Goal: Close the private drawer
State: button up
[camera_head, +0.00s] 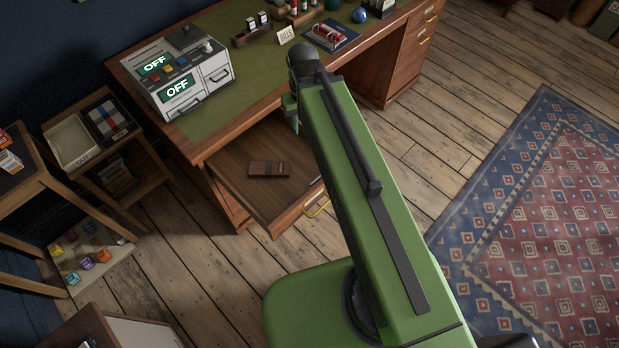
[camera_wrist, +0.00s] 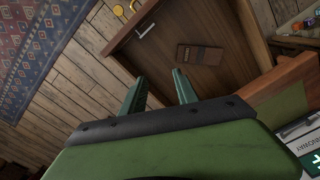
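The wooden drawer (camera_head: 225,165) is pulled out from under the desk's left side. A brass handle (camera_head: 318,207) is on its front. A brown wallet-like item (camera_head: 269,169) lies inside. In the wrist view the drawer (camera_wrist: 235,75) shows with the brown item (camera_wrist: 200,54), a small silvery piece (camera_wrist: 146,31) near its front, and the brass handle (camera_wrist: 119,10). My gripper (camera_wrist: 158,76) has its two green fingers apart with nothing between them, seen over the drawer's front area. In the head view my green arm hides most of the gripper. I cannot tell if it touches the drawer.
The desk (camera_head: 245,90) carries a machine with OFF displays (camera_head: 182,72), a BILLS card (camera_head: 286,36) and small items. A side shelf (camera_head: 97,150) stands left. A patterned rug (camera_head: 545,215) lies right.

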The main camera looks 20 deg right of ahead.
aim_at(276, 204)
jog(key=z, duration=0.05)
jog(key=i, duration=0.15)
jog(key=u, duration=0.25)
jog(key=k, duration=1.1)
jog(key=u, duration=0.85)
jog(key=i, duration=0.65)
jog(key=u, duration=0.1)
jog(key=k, duration=0.75)
jog(key=z, duration=0.2)
jog(key=i, duration=0.75)
jog(key=u, duration=0.1)
